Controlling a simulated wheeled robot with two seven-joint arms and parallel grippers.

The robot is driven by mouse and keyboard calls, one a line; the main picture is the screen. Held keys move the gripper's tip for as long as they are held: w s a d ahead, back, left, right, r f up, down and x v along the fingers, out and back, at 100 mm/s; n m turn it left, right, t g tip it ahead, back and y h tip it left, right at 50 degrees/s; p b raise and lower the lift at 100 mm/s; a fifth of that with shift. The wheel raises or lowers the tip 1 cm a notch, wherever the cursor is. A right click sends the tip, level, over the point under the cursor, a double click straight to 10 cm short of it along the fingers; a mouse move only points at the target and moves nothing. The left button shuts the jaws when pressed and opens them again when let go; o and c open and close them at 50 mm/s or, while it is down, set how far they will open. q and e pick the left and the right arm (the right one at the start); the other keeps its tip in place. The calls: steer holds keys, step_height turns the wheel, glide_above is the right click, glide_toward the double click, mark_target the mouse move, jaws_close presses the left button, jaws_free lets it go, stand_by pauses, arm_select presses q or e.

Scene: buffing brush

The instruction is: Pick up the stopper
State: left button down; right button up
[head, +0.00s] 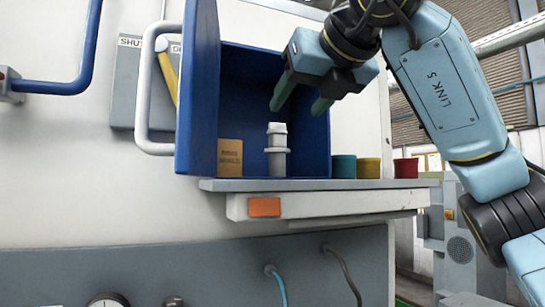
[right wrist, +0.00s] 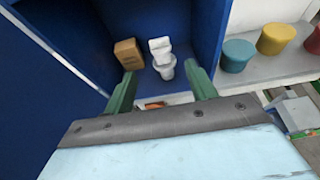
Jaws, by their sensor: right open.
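A pale grey, ringed upright piece (head: 277,150), which I take for the stopper, stands inside the open blue cabinet (head: 198,90). It also shows in the right wrist view (right wrist: 161,55), seen from above, between and beyond the green fingertips. My right gripper (head: 298,106) is open and empty, at the cabinet's mouth, above the stopper in the head view and apart from it. My left gripper is not in view.
A small brown box (head: 230,157) stands just left of the stopper. Teal (head: 344,167), yellow (head: 369,168) and red (head: 406,168) round pots stand to the right on the grey shelf (head: 300,185). The cabinet's blue walls bound the sides.

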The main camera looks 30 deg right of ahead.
mark_target(278, 127)
steer(key=x, duration=0.4)
steer(key=shift+w+d+p, duration=0.1)
steer(key=shift+w+p, duration=0.05)
steer(key=shift+p, duration=0.2)
steer(key=shift+w+f, duration=0.15)
steer(key=shift+w, duration=0.4)
steer(key=x, duration=0.1)
steer(key=p+x, duration=0.1)
steer(key=x, duration=0.1)
steer(key=p+x, duration=0.1)
steer(key=x, duration=0.1)
steer(key=shift+w+r, duration=0.1)
steer(key=shift+r, duration=0.25)
steer(key=shift+c, duration=0.6)
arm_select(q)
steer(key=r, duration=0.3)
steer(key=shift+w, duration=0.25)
arm_select(e)
jaws_close()
steer(key=shift+r, duration=0.15)
